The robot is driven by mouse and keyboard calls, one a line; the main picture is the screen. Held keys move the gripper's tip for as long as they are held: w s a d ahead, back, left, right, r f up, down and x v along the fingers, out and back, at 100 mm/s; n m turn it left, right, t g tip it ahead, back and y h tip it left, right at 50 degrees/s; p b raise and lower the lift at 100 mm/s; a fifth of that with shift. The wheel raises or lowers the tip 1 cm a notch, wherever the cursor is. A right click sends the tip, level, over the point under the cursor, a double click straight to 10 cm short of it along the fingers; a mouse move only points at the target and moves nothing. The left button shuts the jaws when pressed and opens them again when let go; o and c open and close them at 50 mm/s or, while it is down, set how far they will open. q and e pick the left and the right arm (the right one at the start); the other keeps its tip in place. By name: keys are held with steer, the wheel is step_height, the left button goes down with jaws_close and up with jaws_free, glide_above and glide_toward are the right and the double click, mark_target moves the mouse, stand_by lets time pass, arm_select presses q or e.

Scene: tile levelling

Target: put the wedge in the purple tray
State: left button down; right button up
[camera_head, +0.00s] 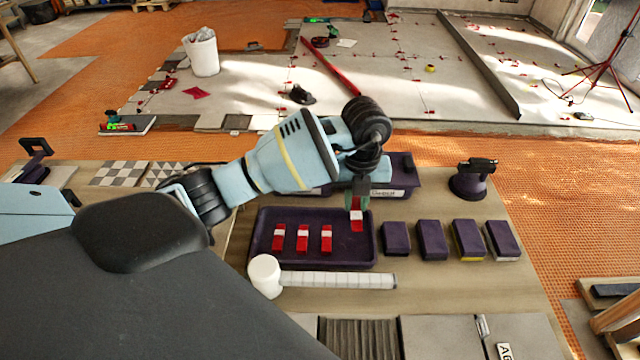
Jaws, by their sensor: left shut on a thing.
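The purple tray (288,262) lies on the table near the middle of the head view. Three red wedges with white bands stand in a row in its left and middle part, the rightmost one (326,240) among them. My left gripper (357,203) points down over the right part of the tray and is shut on another red and white wedge (357,222). I cannot tell whether this wedge touches the tray floor. The wedge's top is partly hidden by the fingers. My right gripper is not in view.
A white-headed mallet (264,273) lies along the tray's front edge. Several dark purple blocks (396,238) stand in a row right of the tray. A dark bin (402,183) is behind it, and a purple suction cup (470,183) stands at the back right.

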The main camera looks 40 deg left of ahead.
mark_target(350, 236)
arm_select(q)
steer(key=shift+a+r, duration=0.25)
steer(key=shift+f+b, duration=0.3)
steer(key=shift+f, duration=4.7)
steer(key=shift+f, duration=0.15)
steer(key=c, duration=1.3)
jaws_free()
step_height(350, 236, up, 12)
steer(key=shift+r+p, duration=0.15)
steer(key=shift+p, duration=0.35)
